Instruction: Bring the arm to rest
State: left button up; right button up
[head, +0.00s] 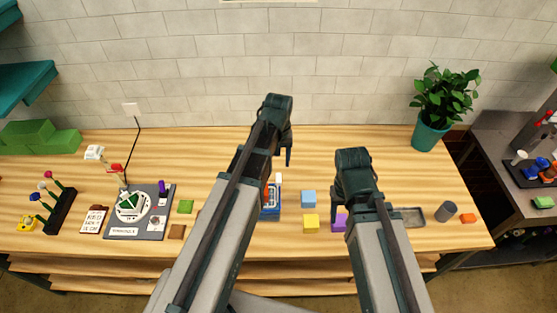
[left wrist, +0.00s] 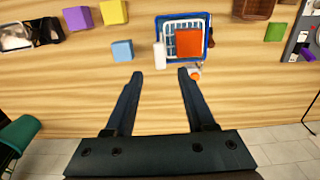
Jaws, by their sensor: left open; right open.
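My left gripper (head: 287,158) is raised over the middle of the wooden table and points down. In the left wrist view its two fingers (left wrist: 160,74) are spread with nothing between them. A blue basket (left wrist: 209,44) with a red-orange block (left wrist: 188,43) in it lies beyond the fingertips, with a small white object (left wrist: 159,55) beside it. In the head view the basket (head: 270,211) is partly hidden by my left arm. My right gripper (head: 345,185) hangs over the table to the right; its fingers are mostly hidden behind its own wrist.
A blue block (head: 308,199), a yellow block (head: 311,223) and a purple block (head: 340,222) sit between my arms. A grey tray (head: 411,217) and a potted plant (head: 440,108) are at the right. A grey board (head: 121,232) stands left. The back middle table is clear.

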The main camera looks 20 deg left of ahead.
pick_arm(q)
jog(key=shift+f, duration=0.15)
jog(key=s+d+f+m+b, duration=0.2)
jog(key=s+d+f+b, duration=0.1)
jog(key=f+b, duration=0.4)
jog(key=s+d+f+m+b, duration=0.2)
jog(key=s+d+f+b, duration=0.2)
jog(key=s+f+b, duration=0.2)
jog(key=s+d+f+m+y+b, duration=0.1)
jog(key=s+d+f+m+b, duration=0.2)
jog(key=s+f+b, duration=0.2)
jog(key=shift+s+d+f+b, duration=0.1)
jog(key=shift+d+f+b, duration=0.05)
jog(key=shift+f+b, duration=0.75)
jog(key=shift+s+d+f+b, duration=0.1)
jog(key=shift+f+b, duration=0.55)
jog(key=shift+b, duration=0.3)
pick_arm(e)
notch_tip(320, 180, down, 22)
jog(key=shift+r, duration=0.25)
